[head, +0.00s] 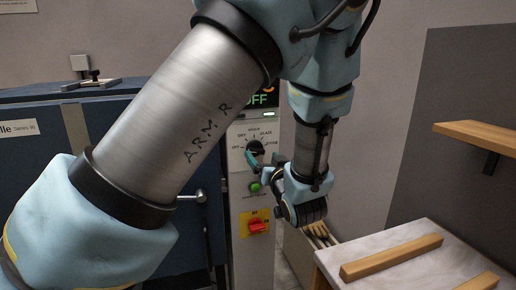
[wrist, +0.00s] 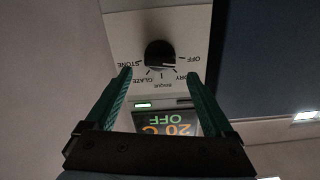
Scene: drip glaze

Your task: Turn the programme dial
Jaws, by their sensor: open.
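The programme dial (head: 255,147) is a black knob on a pale control panel, with words printed around it. In the wrist view the dial (wrist: 160,54) appears upside down, and its pale pointer line lies toward the OFF mark. My gripper (wrist: 157,75) is open, with its two green fingers apart. The dial shows between and just beyond the fingertips, and I see no contact. In the head view my gripper (head: 255,159) is at the panel, close to the dial, partly covering its surroundings. The display (wrist: 165,122) reads OFF and 20 C.
Below the dial are a green button (head: 255,187) and a red switch (head: 258,226) on a yellow plate. A dark blue kiln (head: 45,150) stands to the left. A pale table (head: 415,260) with wooden strips and a wall shelf (head: 480,133) are at right.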

